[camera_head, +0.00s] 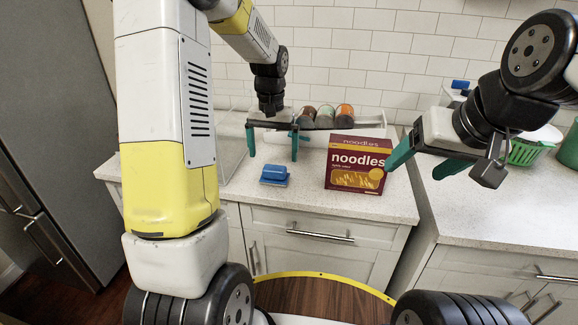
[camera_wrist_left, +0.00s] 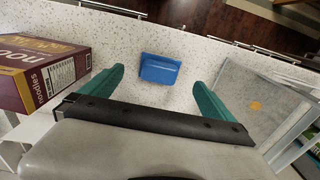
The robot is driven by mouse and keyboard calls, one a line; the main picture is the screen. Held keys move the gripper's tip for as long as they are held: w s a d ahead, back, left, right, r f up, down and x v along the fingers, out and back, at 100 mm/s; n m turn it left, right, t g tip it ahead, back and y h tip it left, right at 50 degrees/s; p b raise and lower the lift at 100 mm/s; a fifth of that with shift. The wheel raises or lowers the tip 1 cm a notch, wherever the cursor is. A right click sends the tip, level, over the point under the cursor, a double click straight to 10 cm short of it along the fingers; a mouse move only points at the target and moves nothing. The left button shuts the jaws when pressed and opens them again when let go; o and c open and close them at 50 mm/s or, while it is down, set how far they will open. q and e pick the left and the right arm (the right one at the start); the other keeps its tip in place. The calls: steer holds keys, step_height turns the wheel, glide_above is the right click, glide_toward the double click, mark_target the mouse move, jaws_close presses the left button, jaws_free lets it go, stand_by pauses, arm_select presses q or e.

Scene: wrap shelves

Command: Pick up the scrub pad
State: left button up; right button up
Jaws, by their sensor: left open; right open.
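The blue scrub pad (camera_head: 274,174) lies on the speckled counter, left of the noodle box in the head view. In the left wrist view the scrub pad (camera_wrist_left: 160,69) lies beyond and between the two teal fingers. My left gripper (camera_head: 273,146) is open and empty. It is above the counter, behind the pad in the head view, and apart from it. It also shows in the left wrist view (camera_wrist_left: 160,95). My right gripper (camera_head: 423,157) is open and empty, to the right of the noodle box in the head view.
The red noodle box (camera_head: 357,164) stands right of the pad, and also shows in the wrist view (camera_wrist_left: 42,72). Several jars (camera_head: 327,116) stand behind my left gripper. A green basket (camera_head: 523,152) is at the far right. The counter (camera_head: 330,203) is clear in front of the pad.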

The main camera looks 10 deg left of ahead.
mark_target(274, 168)
arm_select(q)
steer(key=f, duration=0.5)
steer(key=w+f, duration=0.1)
steer(key=f, duration=0.2)
steer(key=c, duration=1.4)
